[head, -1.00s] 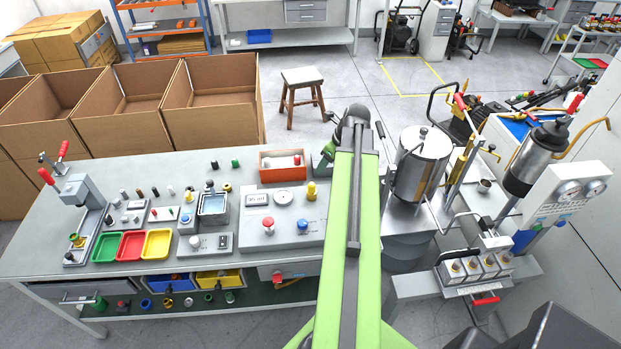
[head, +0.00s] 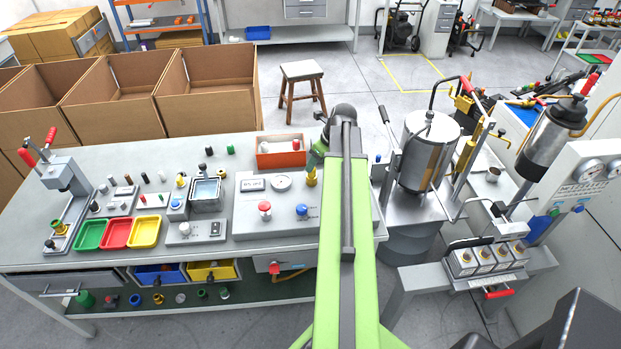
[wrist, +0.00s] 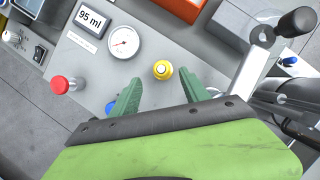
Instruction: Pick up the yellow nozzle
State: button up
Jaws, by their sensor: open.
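The yellow nozzle (head: 311,178) stands upright on the grey test panel (head: 250,220), near its back right. In the head view, my gripper (head: 317,158) is right over and behind it, and partly covers its top. In the wrist view, the yellow nozzle (wrist: 162,70) shows from above with a pale round top. My gripper (wrist: 160,80) is open, with one green finger to each side of the nozzle. The fingers look apart from it, and their exact height against it is hard to tell.
A red knob (wrist: 65,84), a blue knob (head: 302,210) and a gauge (wrist: 123,42) sit on the same panel. An orange bin (head: 281,160) stands just behind it. A metal tank (head: 425,150) rises to the right. Small trays and parts lie left.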

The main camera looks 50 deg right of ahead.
jog(key=b+x, duration=0.5)
jog(key=shift+d+f, duration=0.2)
jog(key=shift+r, duration=0.2)
grip_shut()
